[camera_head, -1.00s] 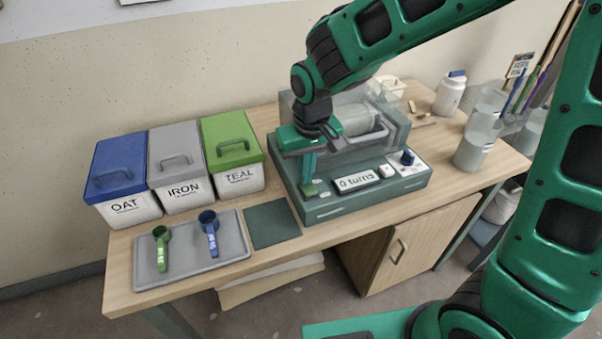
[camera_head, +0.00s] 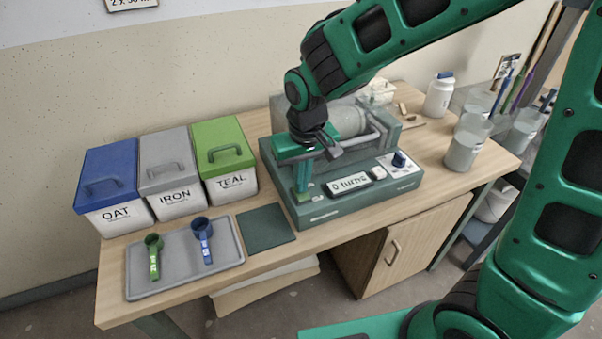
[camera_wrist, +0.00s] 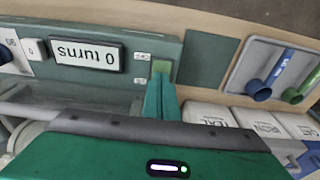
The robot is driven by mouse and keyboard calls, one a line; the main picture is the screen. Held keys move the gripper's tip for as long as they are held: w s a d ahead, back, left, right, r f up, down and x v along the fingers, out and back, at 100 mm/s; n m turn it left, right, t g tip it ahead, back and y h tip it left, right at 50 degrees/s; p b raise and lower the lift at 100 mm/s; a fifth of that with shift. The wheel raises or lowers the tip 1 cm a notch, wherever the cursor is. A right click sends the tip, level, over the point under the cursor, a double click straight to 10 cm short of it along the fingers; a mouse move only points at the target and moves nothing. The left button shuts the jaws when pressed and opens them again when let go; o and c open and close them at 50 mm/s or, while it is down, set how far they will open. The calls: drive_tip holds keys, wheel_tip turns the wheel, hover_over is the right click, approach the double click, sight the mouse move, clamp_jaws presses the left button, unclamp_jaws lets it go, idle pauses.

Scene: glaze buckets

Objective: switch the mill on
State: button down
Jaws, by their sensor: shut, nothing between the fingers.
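The mill is a dark green box (camera_head: 330,208) on the table, with a pale drum (camera_head: 348,121) lying at its back. Its front panel has a display (camera_head: 350,183) reading "0 turns", a small white button, a blue knob (camera_head: 398,160) and a green button (camera_head: 303,197) at the left end. In the wrist view, the green button (camera_wrist: 161,67) is just beyond my fingertips. My gripper (camera_head: 303,188) is shut and empty, pointing down at that button. The tips look at or very near it; I cannot tell whether they touch or press it.
Lidded bins marked OAT (camera_head: 115,215), IRON (camera_head: 178,200) and TEAL (camera_head: 232,182) stand at left. A grey tray (camera_head: 180,282) holds a green scoop (camera_head: 153,258) and a blue scoop (camera_head: 203,240). A dark mat (camera_head: 265,228) lies beside the mill. Cups and a white jar (camera_head: 438,97) stand at right.

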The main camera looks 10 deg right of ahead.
wheel_tip(320, 180, up, 14)
drive_tip(key=s, duration=0.2)
drive_tip(key=shift+d+f, duration=0.2)
drive_tip(key=shift+d, duration=0.1)
drive_tip(key=shift+s, duration=0.1)
